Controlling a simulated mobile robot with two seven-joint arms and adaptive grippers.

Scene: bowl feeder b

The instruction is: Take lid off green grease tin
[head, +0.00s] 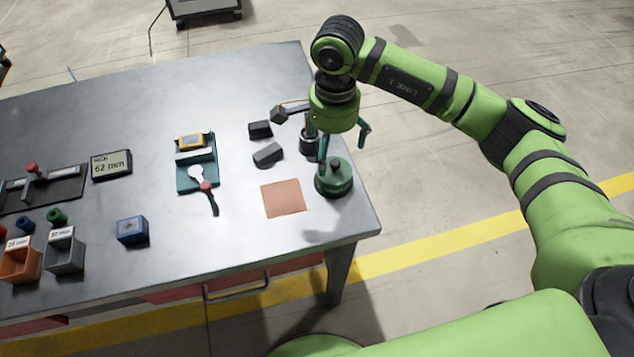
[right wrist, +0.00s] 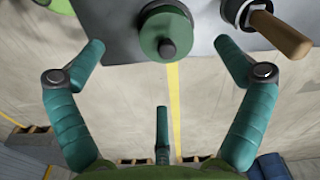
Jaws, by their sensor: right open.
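The green grease tin (head: 333,181) stands near the right edge of the table, with its lid on and a dark knob on top of the lid (head: 335,163). In the right wrist view the green lid (right wrist: 165,30) shows from above, with its dark knob. My right gripper (head: 343,142) is open and empty above the tin, its teal fingers spread. In the right wrist view its fingers (right wrist: 160,62) stand wide on either side, and the tin lies between and beyond them. My left gripper is not in view.
A dark cup with a wooden-handled tool (right wrist: 265,20) stands close beside the tin. A flat orange-pink square (head: 283,198) lies left of the tin. Dark blocks (head: 267,154), a teal tray (head: 197,177), a display (head: 111,165) and bins (head: 65,254) lie farther left. The table's right edge (head: 345,130) is near the tin.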

